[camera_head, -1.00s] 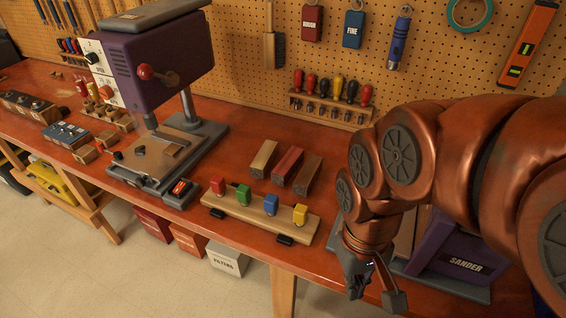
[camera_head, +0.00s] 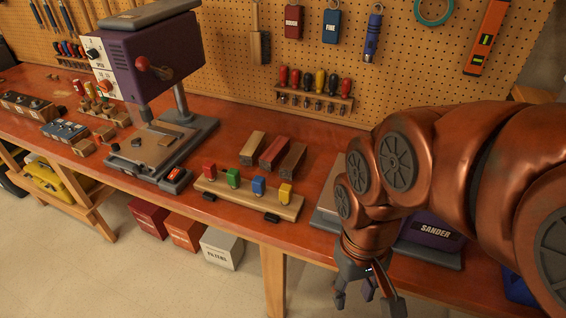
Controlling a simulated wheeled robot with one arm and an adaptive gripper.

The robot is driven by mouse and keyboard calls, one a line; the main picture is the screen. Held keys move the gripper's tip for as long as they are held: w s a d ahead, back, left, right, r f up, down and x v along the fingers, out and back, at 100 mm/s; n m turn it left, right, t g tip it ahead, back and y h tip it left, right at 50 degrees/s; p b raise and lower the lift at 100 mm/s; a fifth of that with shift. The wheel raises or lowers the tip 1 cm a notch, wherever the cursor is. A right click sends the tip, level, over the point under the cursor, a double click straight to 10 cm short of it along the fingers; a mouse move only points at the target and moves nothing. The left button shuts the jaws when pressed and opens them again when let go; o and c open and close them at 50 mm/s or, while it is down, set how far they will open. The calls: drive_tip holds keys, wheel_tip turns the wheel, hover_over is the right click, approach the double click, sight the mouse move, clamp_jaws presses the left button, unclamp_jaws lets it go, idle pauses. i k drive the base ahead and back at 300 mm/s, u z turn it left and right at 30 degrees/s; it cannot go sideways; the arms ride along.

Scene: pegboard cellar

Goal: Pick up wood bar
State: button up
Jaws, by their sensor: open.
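Three short bars lie side by side on the red-brown bench, left of my arm: a pale wood bar (camera_head: 252,149), a reddish bar (camera_head: 274,153) and a brown bar (camera_head: 292,159). Their near ends face me, and they lie apart from one another. I cannot tell from the picture which one the task calls the wood bar. My gripper (camera_head: 366,296) hangs at the lower right, pointing down with its fingers spread and nothing between them. It appears in front of the bench's front edge, to the right of and nearer than the bars.
A wooden block with coloured pegs (camera_head: 245,198) sits between the bars and the bench's front edge. A purple drill press (camera_head: 150,60) stands left, and a purple sander (camera_head: 435,232) is partly hidden by my arm. A screwdriver rack (camera_head: 313,97) hangs behind.

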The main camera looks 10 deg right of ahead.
sight(271, 157)
drive_tip(key=k, duration=0.2)
drive_tip(key=u, duration=0.9)
drive_tip(key=i, duration=0.95)
drive_tip(key=z, duration=0.5)
